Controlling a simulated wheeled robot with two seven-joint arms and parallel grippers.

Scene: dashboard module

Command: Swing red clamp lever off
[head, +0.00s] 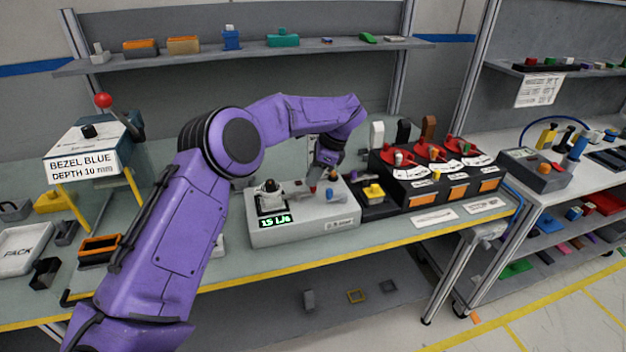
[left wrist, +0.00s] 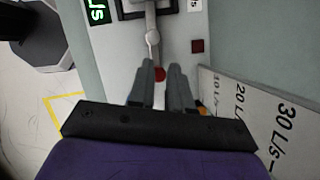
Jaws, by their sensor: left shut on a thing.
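The grey test box (head: 305,226) stands on the bench, with a green lit display (head: 274,221) on its front left. A dark and light clamp fixture (head: 269,192) sits on its top left. In the left wrist view, the grey metal clamp lever (left wrist: 152,30) runs from the fixture towards me and ends in a red tip (left wrist: 160,74). My left gripper (left wrist: 162,72) has its two grey fingers on either side of that tip and is shut on it. In the head view my left gripper (head: 324,178) is over the box's right half, small and partly hidden by my wrist. My right gripper is not in view.
A black unit with red dials (head: 430,182) stands just right of the box. A yellow block (head: 373,191) lies between them. A labelled blue-grey fixture with a red ball (head: 103,100) stands at the left. A shelf (head: 240,58) runs above the bench.

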